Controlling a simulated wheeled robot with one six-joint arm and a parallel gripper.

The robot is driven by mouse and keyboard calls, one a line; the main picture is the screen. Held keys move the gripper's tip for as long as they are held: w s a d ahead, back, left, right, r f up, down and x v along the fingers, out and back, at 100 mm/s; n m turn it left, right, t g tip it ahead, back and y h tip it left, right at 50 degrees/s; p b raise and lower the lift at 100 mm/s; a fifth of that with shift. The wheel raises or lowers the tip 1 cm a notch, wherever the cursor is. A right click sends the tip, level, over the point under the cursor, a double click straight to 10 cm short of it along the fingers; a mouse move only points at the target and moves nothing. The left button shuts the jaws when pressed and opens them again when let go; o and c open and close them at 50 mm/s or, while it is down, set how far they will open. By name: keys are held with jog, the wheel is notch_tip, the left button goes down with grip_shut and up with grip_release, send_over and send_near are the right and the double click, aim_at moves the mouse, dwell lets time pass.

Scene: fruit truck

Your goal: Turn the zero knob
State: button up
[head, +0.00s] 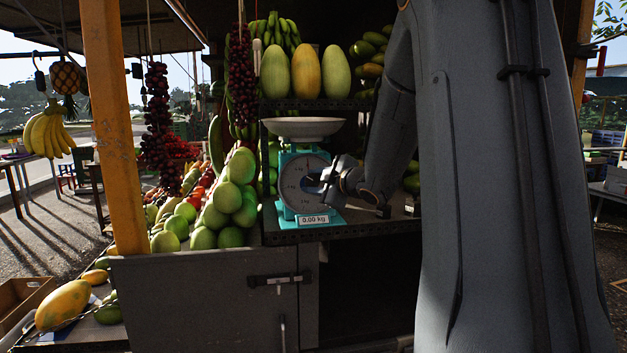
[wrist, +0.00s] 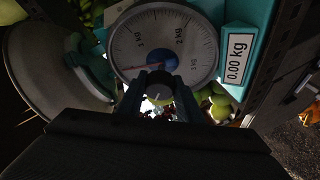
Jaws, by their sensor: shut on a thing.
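A teal weighing scale (head: 288,208) with a round dial (head: 303,170) and a white pan (head: 303,127) on top stands on the stall shelf. Its label (head: 313,219) reads 0.00 kg, also in the wrist view (wrist: 236,57). My gripper (head: 330,181) is at the right side of the dial face. My gripper hides the knob in the head view.
Green mangoes (head: 225,200) are piled left of the scale. Yellow-green melons (head: 307,72) sit on a shelf above and behind it. An orange post (head: 112,120) stands at the left. A grey cabinet front (head: 200,300) with a latch is below the shelf.

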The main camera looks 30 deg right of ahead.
jog(key=shift+r+n+p, duration=0.1)
jog(key=shift+n+p, duration=0.2)
jog(key=shift+n, duration=0.5)
jog(key=shift+g, duration=0.3)
jog(key=o, duration=1)
jog(key=shift+o, duration=0.2)
jog(key=shift+s, duration=0.1)
jog(key=b+v, duration=0.1)
jog(key=v, duration=0.6)
jog(key=shift+s, duration=0.25)
jog(key=shift+d, duration=0.1)
